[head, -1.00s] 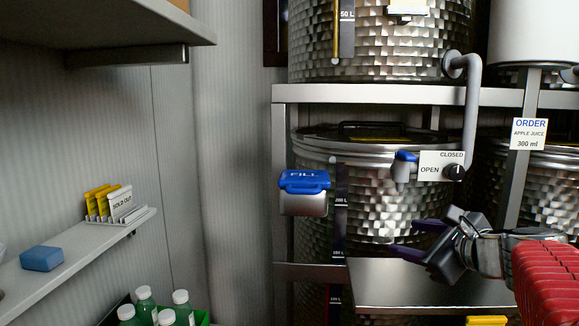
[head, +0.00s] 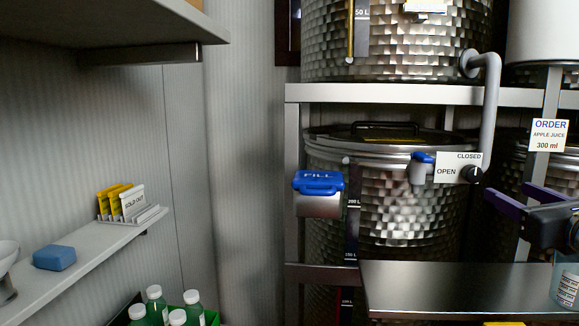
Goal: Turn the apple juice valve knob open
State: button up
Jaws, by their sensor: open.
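The black valve knob (head: 475,174) sits at the lower right of a white plate (head: 457,168) marked CLOSED above and OPEN to the left. It is at the foot of a grey pipe (head: 489,105). The knob's pointer is too small to read surely. My gripper (head: 506,192), with purple fingers, is open and empty at the right. Its fingertips point left, right of and slightly below the knob, apart from it in the picture. The gap in depth cannot be told. An ORDER card (head: 548,135) reads apple juice, 300 ml.
A blue-handled tap (head: 419,168) is left of the plate. A blue-lidded FILL box (head: 318,192) hangs farther left. A clear marked vessel (head: 567,286) is at the right end of the metal shelf (head: 455,290). Green-filled bottles (head: 156,304) stand lower left.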

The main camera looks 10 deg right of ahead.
aim_at(475, 175)
jog(key=x, duration=1.3)
jog(key=shift+w, duration=0.1)
